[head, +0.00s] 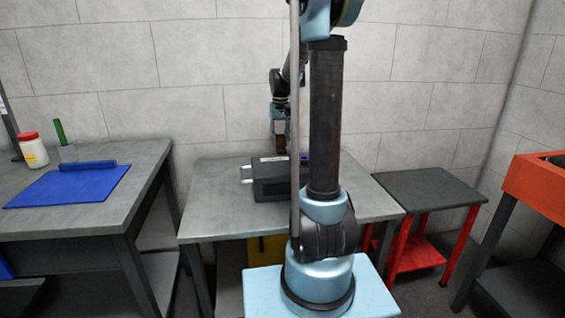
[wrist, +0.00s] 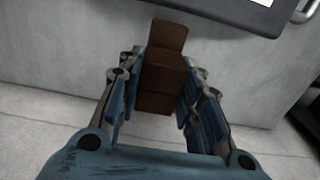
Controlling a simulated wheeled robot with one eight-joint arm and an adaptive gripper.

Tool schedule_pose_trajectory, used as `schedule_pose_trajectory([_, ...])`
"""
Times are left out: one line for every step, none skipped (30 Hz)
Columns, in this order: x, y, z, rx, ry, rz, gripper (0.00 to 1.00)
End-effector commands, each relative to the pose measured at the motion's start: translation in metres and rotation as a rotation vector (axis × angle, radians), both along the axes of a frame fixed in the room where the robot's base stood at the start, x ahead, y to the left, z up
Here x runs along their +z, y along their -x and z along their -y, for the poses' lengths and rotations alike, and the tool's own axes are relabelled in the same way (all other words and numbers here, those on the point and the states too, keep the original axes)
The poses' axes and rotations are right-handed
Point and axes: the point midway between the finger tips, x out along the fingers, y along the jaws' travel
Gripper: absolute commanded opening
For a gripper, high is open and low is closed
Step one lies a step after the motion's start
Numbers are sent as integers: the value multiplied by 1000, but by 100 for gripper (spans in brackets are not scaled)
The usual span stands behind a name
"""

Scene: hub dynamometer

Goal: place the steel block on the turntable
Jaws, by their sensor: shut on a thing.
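My gripper (wrist: 160,108) is shut on a brown, rust-coloured block (wrist: 163,75), which I take to be the steel block. Its blue-padded fingers press on the block's left and right sides. In the head view my gripper (head: 279,128) hangs behind the dark machine on the middle table, fingers pointing down. From these views I cannot tell whether the block touches the tabletop. I cannot make out a turntable in either view; my arm hides part of the middle table.
The dark machine (head: 270,181) with a metal handle stands on the grey middle table (head: 215,212). A left bench (head: 120,200) holds a blue mat (head: 65,187), a red-lidded jar (head: 33,151) and a green-handled tool (head: 61,134). A low red-legged table (head: 428,187) and an orange bin (head: 535,182) are at right.

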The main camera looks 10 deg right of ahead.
Motion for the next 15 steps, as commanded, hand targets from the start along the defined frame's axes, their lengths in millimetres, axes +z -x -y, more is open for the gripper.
schedule_pose_trajectory([-10, 0, 0, 0, 0, 0, 0])
schedule_pose_trajectory([-15, 0, -1, 1, 0, 0, 0])
schedule_pose_trajectory([-23, 0, -1, 1, 0, 0, 0])
schedule_pose_trajectory([-27, 0, -1, 1, 0, 0, 0])
schedule_pose_trajectory([-32, 0, -1, 1, 0, 0, 0])
schedule_pose_trajectory([-37, 0, -1, 1, 0, 0, 0])
schedule_pose_trajectory([-41, 0, -1, 1, 0, 0, 0])
schedule_pose_trajectory([-44, 0, -1, 1, 0, 0, 0])
schedule_pose_trajectory([-47, 0, -1, 0, 0, 0, 0])
schedule_pose_trajectory([-49, 0, -1, 0, 0, 0, 0])
schedule_pose_trajectory([-50, 0, -1, 0, 0, 0, 0])
schedule_pose_trajectory([-52, 0, -1, 0, 0, 0, 0])
schedule_pose_trajectory([-53, 0, -1, 0, 0, 0, 0])
schedule_pose_trajectory([-54, 0, -1, 0, 0, 0, 0])
schedule_pose_trajectory([-56, 0, -1, 0, 0, 0, 0])
